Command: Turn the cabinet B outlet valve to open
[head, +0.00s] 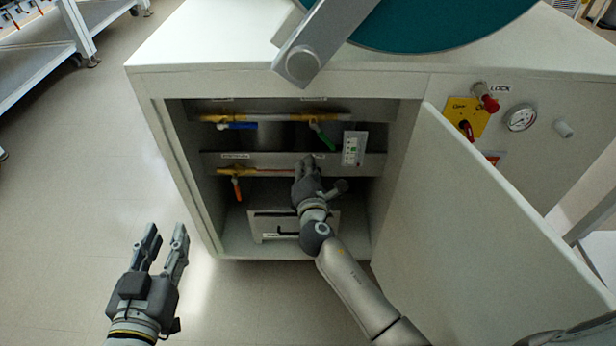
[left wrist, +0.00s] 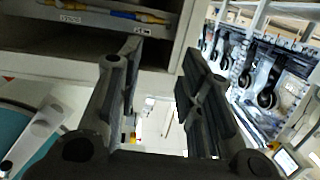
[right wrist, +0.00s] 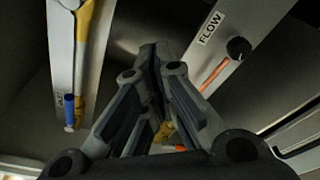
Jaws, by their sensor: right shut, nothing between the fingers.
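The open cabinet (head: 185,170) holds an upper pipe with a blue-handled valve (head: 237,126) and a green-handled valve (head: 322,136). The blue handle lies along its pipe; the green one slants down. Below is an orange-handled valve (head: 237,188), its handle hanging down. Which is the outlet valve cannot be read. My right gripper (head: 306,165) is inside the cabinet at the lower panel, right of the orange handle. In the right wrist view its fingers (right wrist: 160,55) are together and empty. My left gripper (head: 165,240) is open and empty, outside, left of the cabinet.
The cabinet door (head: 490,230) stands open at the right. A black knob (right wrist: 238,48) sits beside a FLOW label (right wrist: 210,28). A white gauge plate (head: 353,148) is at the compartment's right. A red knob (head: 487,100) and dial (head: 520,117) are on the front. Floor at left is clear.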

